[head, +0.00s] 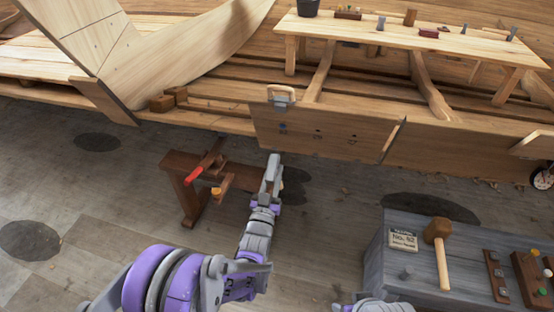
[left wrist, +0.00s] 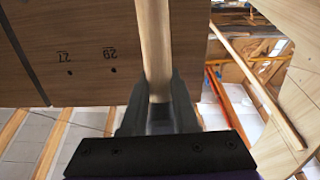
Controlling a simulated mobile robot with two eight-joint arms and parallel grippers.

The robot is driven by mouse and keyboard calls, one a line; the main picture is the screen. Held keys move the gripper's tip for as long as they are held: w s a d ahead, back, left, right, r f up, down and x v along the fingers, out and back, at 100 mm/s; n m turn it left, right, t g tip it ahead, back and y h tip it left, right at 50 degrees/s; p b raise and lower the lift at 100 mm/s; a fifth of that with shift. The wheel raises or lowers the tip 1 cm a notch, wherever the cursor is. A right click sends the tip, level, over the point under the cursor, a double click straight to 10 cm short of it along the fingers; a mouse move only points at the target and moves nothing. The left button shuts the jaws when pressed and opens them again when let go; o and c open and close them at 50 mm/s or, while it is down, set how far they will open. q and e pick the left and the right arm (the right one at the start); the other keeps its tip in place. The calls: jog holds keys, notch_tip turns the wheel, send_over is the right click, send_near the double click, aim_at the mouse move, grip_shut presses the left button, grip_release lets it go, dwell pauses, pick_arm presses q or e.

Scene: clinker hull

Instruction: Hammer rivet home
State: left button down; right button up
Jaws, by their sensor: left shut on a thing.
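My left gripper (head: 273,163) is in front of the lower edge of the hull plank (head: 360,146). In the left wrist view its fingers (left wrist: 157,118) are shut on a pale wooden handle (left wrist: 154,45). The handle's far end runs out of that view, so I cannot see what head it has. A small bluish fastener (head: 282,127) shows on the plank's left part, with dark marks to its right. I cannot tell how far it stands out. In the left wrist view, the plank face (left wrist: 90,75) bears holes and upside-down numbers.
A brown trestle (head: 188,190) with a red-handled tool (head: 205,160) stands left of my gripper.

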pick_arm(q)
jog(key=shift+r, duration=0.2)
jog(key=shift+w+f, duration=0.15)
jog(key=shift+w, duration=0.05)
jog(key=b+v, duration=0.2)
jog(key=v, duration=0.3)
dwell(0.5)
